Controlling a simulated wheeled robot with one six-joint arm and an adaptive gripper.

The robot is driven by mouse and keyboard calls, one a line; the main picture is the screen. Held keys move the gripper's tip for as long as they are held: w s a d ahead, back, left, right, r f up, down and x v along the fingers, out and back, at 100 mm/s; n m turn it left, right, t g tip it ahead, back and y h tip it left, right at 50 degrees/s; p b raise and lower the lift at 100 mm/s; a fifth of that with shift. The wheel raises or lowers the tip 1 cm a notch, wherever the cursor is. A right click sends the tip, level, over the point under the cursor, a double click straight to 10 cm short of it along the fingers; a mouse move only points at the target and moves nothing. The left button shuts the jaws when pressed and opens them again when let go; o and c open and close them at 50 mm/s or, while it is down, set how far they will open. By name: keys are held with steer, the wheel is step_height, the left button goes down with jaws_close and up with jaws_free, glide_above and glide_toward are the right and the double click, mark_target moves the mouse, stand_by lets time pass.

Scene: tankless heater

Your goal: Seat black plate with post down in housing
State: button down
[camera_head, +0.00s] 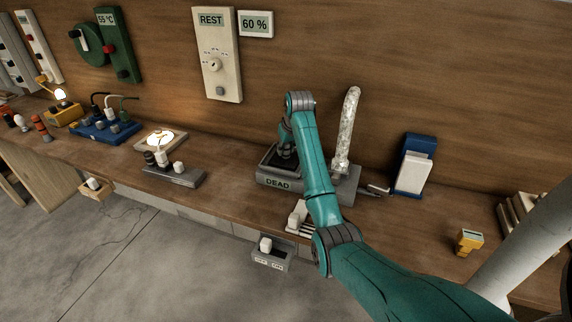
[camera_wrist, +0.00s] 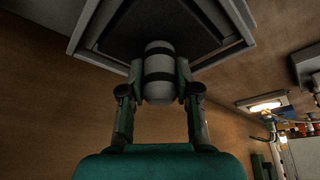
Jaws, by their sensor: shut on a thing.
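In the head view the grey housing (camera_head: 318,191) with a "DEAD" label stands on the bench. A black square surface, probably the plate (camera_head: 268,158), shows at its left part, below my gripper (camera_head: 285,158). In the wrist view my gripper (camera_wrist: 160,82) is shut on a pale round post (camera_wrist: 160,60) with dark bands. Behind the post is the dark plate (camera_wrist: 120,30), within the grey frame of the housing (camera_wrist: 84,32). Whether the plate lies flush or a little above the housing, I cannot tell. My arm hides part of the housing.
A pale mottled column (camera_head: 347,130) rises at the housing's right side. A blue and white holder (camera_head: 413,168) stands further right, and a yellow piece (camera_head: 468,242) lies near the front right. A grey switch block (camera_head: 174,176) stands to the left. Bare bench lies between it and the housing.

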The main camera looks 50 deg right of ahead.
steer(key=shift+f, duration=0.65)
stand_by(0.8)
steer(key=c, duration=0.7)
jaws_free()
steer(key=shift+c, duration=0.2)
steer(key=v, duration=1.2)
